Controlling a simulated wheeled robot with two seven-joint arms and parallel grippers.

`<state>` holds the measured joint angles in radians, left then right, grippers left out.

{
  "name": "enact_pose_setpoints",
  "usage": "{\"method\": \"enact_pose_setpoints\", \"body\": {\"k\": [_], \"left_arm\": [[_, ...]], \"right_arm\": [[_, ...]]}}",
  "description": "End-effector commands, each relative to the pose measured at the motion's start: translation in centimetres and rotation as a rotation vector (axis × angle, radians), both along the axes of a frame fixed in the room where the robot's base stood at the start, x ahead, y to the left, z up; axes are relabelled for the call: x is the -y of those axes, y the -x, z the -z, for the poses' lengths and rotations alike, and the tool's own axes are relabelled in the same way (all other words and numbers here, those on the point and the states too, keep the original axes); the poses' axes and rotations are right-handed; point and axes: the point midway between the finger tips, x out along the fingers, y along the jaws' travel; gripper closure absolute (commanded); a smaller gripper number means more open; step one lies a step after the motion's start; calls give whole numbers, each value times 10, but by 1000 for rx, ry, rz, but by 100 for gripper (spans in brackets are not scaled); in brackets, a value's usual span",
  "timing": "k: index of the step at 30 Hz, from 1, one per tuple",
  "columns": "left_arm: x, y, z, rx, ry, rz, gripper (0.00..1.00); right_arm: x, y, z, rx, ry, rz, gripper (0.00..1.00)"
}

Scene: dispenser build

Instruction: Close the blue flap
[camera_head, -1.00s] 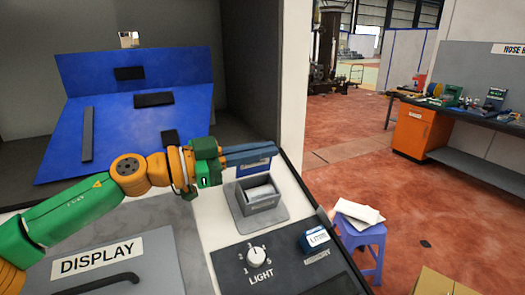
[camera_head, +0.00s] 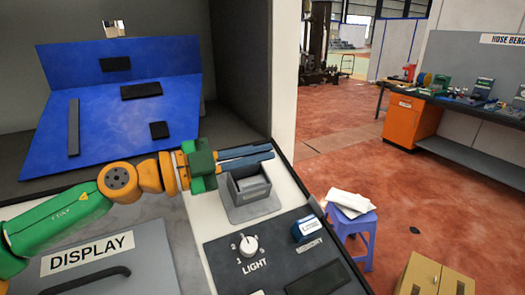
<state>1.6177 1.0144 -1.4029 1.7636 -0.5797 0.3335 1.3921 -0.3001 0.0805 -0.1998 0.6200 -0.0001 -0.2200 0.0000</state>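A small grey open-topped box (camera_head: 252,206) stands on the light panel, with a pale piece inside it. My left gripper (camera_head: 274,151) reaches in from the left, its two blue-grey fingers close together with nothing visible between them. In the picture the fingers lie across the back edge of the box; I cannot tell if they touch it. The blue flap does not show clearly here and may be hidden behind the fingers. My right gripper is not in view.
A large blue board (camera_head: 120,120) with dark blocks stands in the recess at the left. A light knob (camera_head: 247,245) and a blue block (camera_head: 306,228) are on the front panel. A blue stool (camera_head: 352,228) with white sheets and a cardboard box (camera_head: 432,277) stand at the right.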

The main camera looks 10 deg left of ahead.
Motion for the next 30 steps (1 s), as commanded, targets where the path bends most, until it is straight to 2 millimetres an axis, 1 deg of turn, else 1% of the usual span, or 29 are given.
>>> {"method": "enact_pose_setpoints", "body": {"k": [1,18,20,21,23,24,30], "left_arm": [[-1,0,2,6,-9,-3,100],[-1,0,2,36,-24,-3,100],[-1,0,2,36,-24,-3,83],[0,0,2,36,-24,-3,72],[0,1,2,36,-24,-3,56],[0,1,2,36,-23,-3,52],[0,1,1,36,-23,-2,52]], "right_arm": [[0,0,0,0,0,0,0],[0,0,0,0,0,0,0],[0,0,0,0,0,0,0],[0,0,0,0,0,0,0],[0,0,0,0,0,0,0],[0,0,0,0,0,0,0],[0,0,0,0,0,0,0]]}}
